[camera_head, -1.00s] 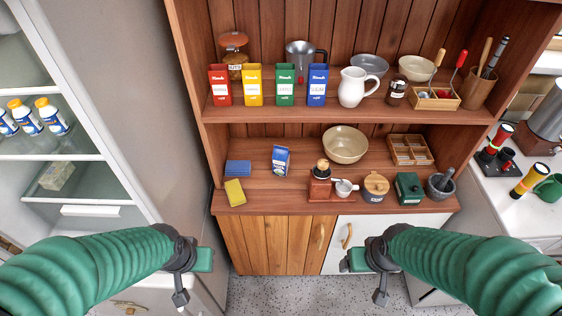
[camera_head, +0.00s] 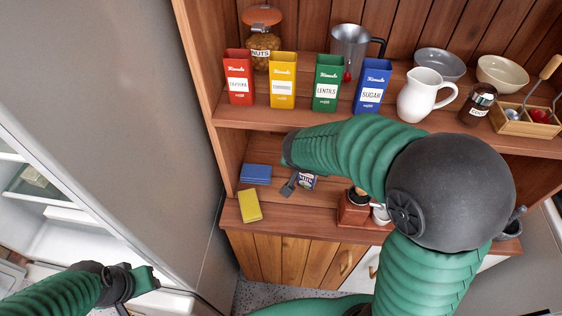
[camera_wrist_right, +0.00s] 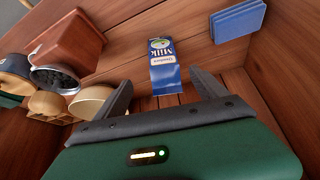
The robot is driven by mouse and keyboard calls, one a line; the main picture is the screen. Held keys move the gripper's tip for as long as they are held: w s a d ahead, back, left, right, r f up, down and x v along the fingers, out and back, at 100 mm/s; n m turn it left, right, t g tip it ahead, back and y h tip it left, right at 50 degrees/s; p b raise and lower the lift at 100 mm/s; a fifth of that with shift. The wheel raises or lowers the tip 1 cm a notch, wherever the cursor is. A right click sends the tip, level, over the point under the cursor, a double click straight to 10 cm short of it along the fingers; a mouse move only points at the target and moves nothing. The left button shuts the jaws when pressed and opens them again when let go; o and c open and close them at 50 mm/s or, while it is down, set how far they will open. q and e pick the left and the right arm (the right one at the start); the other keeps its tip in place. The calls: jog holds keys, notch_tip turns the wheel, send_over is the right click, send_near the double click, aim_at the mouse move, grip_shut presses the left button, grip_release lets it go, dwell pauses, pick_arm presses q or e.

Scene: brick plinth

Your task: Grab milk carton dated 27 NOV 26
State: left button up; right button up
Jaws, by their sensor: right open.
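A blue and white milk carton (camera_head: 306,182) stands on the lower shelf of the wooden cabinet, partly hidden by my right arm. In the right wrist view the carton (camera_wrist_right: 163,66) is ahead, its "Milk" label facing me; no date is legible. My right gripper (camera_head: 291,184) is close to the carton. In the wrist view the jaws (camera_wrist_right: 163,92) are open, one finger on either side of the carton's near end, with no contact visible. My left gripper (camera_head: 140,284) hangs at the lower left, away from the shelf; its jaws are unclear.
Blue sponges (camera_head: 256,173) and a yellow sponge (camera_head: 249,205) lie left of the carton. A red-brown grinder (camera_head: 353,209) stands to its right. Above are tins, including a green one (camera_head: 327,84), and a white jug (camera_head: 424,96). The fridge (camera_head: 75,215) stands at left.

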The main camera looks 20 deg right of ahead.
jog(key=x, duration=0.3)
jog(key=b+x, duration=0.1)
jog(key=x, duration=0.1)
jog(key=shift+w+a+f, duration=0.25)
jog(key=shift+f, duration=0.1)
jog(key=b+x, duration=0.1)
jog(key=x, duration=0.5)
jog(key=shift+d+r, duration=0.1)
jog(key=shift+d, duration=0.05)
pick_arm(q)
jog(key=shift+s+a+f, duration=0.1)
jog(key=shift+a+f, duration=0.05)
jog(key=shift+f, duration=0.4)
jog(key=shift+s+a+f, duration=0.1)
jog(key=shift+a+f, duration=0.05)
jog(key=shift+f, duration=0.35)
pick_arm(e)
jog(key=shift+c, duration=0.2)
jog(key=shift+a+r, duration=0.1)
jog(key=shift+a, duration=0.15)
jog(key=c, duration=0.5)
grip_shut()
